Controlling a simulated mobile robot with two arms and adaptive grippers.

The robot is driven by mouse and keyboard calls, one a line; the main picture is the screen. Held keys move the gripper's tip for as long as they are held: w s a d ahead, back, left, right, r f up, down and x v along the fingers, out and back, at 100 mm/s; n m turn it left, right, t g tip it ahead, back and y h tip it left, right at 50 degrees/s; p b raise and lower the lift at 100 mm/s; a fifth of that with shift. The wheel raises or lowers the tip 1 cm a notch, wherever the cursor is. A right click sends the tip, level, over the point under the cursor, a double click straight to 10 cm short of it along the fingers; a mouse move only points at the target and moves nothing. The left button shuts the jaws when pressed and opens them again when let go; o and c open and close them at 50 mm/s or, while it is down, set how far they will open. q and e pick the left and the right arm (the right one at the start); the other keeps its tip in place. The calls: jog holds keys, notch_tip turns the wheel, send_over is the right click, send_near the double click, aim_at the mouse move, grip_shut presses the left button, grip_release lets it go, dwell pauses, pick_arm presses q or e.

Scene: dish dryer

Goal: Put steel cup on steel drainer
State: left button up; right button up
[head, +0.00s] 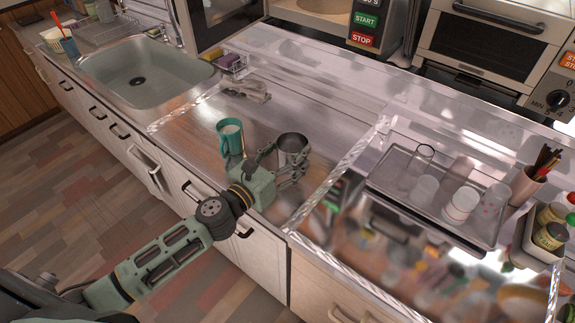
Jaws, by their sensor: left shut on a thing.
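The steel cup (293,145) stands upright at the counter's front, left of the raised clear edge. My left gripper (282,162) is shut on the steel cup, with its fingers around the cup's near side. The cup's lower part is partly hidden by the fingers, and I cannot tell whether it touches the counter. The steel drainer (395,199) is a shallow tray on the right with several glasses and cups on it. My right gripper is not in view.
A teal mug (230,137) stands close to the left of my gripper. A sink (140,76) is at the upper left. A utensil holder (524,187) and a box of jars (538,239) are right of the drainer.

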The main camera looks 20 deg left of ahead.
pick_arm(q)
notch_tip(320, 180, down, 3)
jog(key=shift+w+f+b, duration=0.1)
jog(key=shift+f+b, duration=0.05)
jog(key=shift+b, duration=0.7)
jog(key=shift+f, duration=0.35)
jog(key=shift+f, duration=0.2)
jog(key=o, duration=1.3)
jog(key=shift+c, duration=0.2)
